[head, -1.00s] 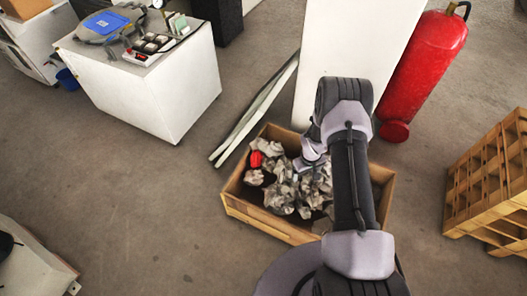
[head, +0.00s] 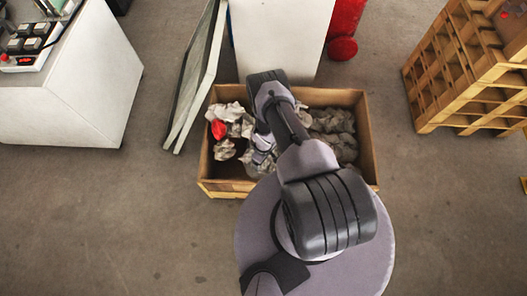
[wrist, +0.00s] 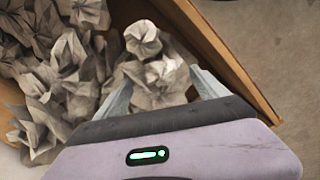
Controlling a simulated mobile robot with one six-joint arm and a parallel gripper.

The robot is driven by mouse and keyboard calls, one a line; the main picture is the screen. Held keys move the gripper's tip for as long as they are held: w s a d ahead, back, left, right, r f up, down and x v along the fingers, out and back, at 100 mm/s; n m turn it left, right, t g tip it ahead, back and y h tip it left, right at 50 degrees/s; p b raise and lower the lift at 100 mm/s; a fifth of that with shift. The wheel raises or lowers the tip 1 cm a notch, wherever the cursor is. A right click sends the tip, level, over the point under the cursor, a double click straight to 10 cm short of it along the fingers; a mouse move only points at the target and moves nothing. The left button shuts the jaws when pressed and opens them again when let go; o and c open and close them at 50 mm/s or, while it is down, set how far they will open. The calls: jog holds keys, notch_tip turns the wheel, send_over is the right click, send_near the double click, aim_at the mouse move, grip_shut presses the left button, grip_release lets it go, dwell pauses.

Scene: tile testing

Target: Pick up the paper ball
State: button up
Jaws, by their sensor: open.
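Several crumpled grey-beige paper balls (head: 333,125) lie in an open wooden crate (head: 372,150). In the wrist view, one paper ball (wrist: 158,82) sits between the spread fingers of my gripper (wrist: 162,86), with another paper ball (wrist: 143,38) just beyond it. More crumpled paper (wrist: 72,75) is heaped to the left. My gripper is open, low in the crate. I cannot tell whether its fingers touch the paper. In the head view my arm hides the middle of the crate and part of the gripper (head: 262,158).
A red object (head: 218,129) lies among the paper at the crate's left. The crate's wooden wall (wrist: 225,60) runs close to my gripper's right finger. Leaning panels (head: 197,80), a white block (head: 278,40) and a red cylinder (head: 343,45) stand behind. A wooden pallet stack (head: 465,75) is right.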

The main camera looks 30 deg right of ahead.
aim_at(264, 164)
notch_tip(264, 164, down, 5)
jog(key=b, duration=0.4)
jog(key=shift+d+f+b, duration=0.1)
jog(key=shift+f+b, duration=0.05)
jog(key=shift+b, duration=0.2)
jog(key=shift+r, duration=0.25)
jog(key=shift+c, duration=0.2)
jog(key=c, duration=1.4)
